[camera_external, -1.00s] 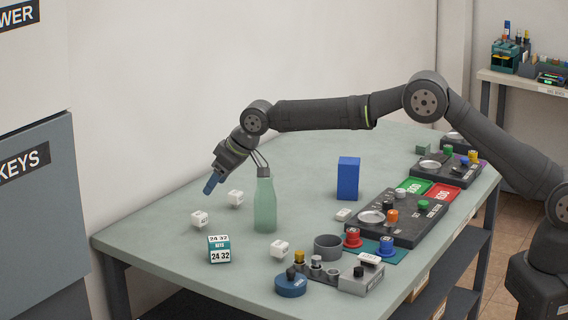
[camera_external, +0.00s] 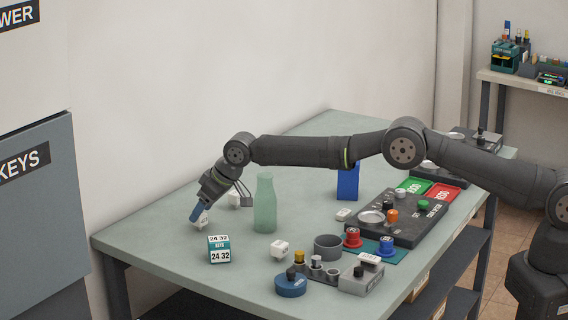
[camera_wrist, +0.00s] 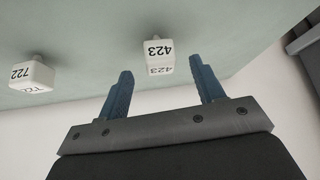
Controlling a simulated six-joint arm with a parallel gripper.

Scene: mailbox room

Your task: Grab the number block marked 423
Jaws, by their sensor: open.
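The white number block marked 423 (camera_wrist: 159,55) lies on the table in the wrist view. It is ahead of my open blue fingers and between their lines, with a gap to the fingertips. In the external view the block (camera_external: 200,223) is partly hidden behind my gripper (camera_external: 196,212), which is low over the table's left end. The jaws are empty in the wrist view (camera_wrist: 162,82). Another white block, marked 722 (camera_wrist: 31,76), sits to the left in the wrist view.
A green bottle (camera_external: 265,205) stands right of my gripper. A teal block marked 24 32 (camera_external: 219,249) is in front. A wall borders the table (camera_external: 140,236) behind.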

